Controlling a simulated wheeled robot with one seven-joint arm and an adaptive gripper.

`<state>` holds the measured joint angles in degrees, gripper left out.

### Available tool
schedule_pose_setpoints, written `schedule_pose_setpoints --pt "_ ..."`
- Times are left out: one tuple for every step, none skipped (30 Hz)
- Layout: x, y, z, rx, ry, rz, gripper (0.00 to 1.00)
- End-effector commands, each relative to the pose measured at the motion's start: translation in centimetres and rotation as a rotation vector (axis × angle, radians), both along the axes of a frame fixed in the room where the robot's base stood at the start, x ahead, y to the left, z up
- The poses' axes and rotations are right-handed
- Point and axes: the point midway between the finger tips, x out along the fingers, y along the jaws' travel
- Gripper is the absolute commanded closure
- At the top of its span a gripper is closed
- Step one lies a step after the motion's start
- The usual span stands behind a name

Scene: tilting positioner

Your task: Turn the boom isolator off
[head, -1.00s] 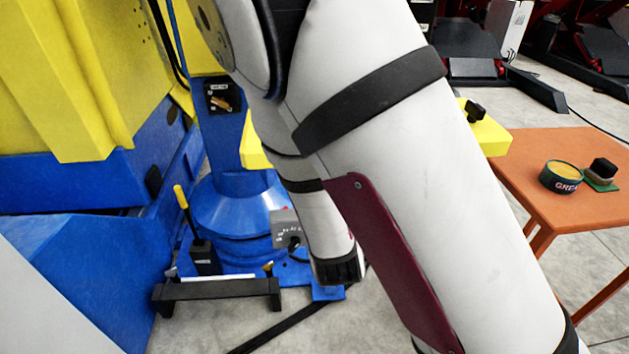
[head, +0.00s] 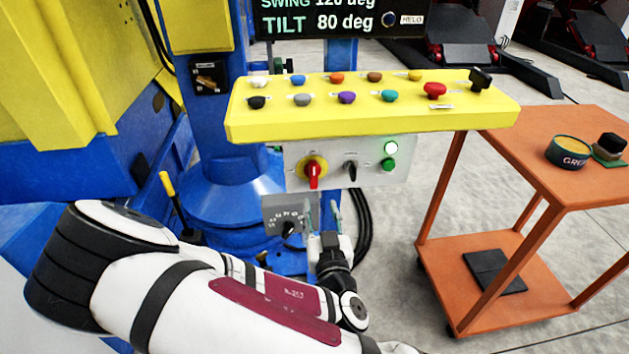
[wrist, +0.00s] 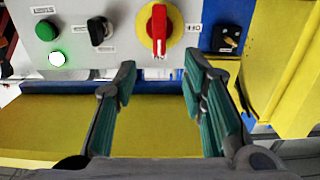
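A red rotary handle on a yellow disc (head: 313,172) sits on the grey panel under the yellow console, its grip upright. It also shows in the wrist view (wrist: 158,30), which is upside down. A second switch, a brass handle on a black plate (head: 208,80), is on the blue column; it shows in the wrist view too (wrist: 230,38). Their labels are too small to read, so I cannot tell which is the boom isolator. My gripper (head: 322,212) is open and empty below the grey panel, fingers pointing up, apart from both switches. It also shows in the wrist view (wrist: 160,72).
A black selector (head: 350,170) and a lit green lamp (head: 390,147) share the grey panel. The yellow console (head: 375,115) with several knobs overhangs it. A grey dial box (head: 284,212) is left of my gripper. An orange cart (head: 540,150) stands right.

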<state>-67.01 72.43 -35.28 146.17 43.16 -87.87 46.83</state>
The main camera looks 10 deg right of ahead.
Motion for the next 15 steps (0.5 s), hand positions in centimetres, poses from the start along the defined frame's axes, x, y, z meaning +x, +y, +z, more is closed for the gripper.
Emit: schedule_pose_setpoints --pt "0.7 0.0 -0.3 0.001 -0.002 -0.001 0.62" --pt "1.1 0.0 -0.3 0.001 -0.002 -0.001 0.62" --pt "1.6 0.0 -0.3 0.001 -0.003 -0.001 0.62" --pt "1.8 0.0 -0.4 0.001 -0.002 -0.001 0.62" --pt "2.1 0.0 -0.4 0.001 -0.001 -0.001 0.62" --pt "2.4 0.0 -0.4 0.002 -0.002 -0.001 0.62" --pt "2.7 0.0 -0.4 0.003 -0.002 -0.001 0.62" --pt "2.9 0.0 -0.4 0.002 -0.001 -0.001 0.62" --pt "3.2 0.0 -0.4 0.002 -0.001 -0.002 0.62" --pt "3.5 0.0 -0.4 0.003 -0.001 -0.002 0.62" --pt "3.7 0.0 -0.4 0.002 -0.001 -0.001 0.62" --pt "4.0 -0.1 -0.4 0.001 -0.001 -0.002 0.62" --pt "4.4 -0.1 -0.3 0.001 -0.001 -0.003 0.62" --pt "5.1 -0.1 -0.2 0.000 -0.001 -0.002 0.62" --pt "5.9 -0.1 -0.1 0.000 -0.001 -0.002 0.62"
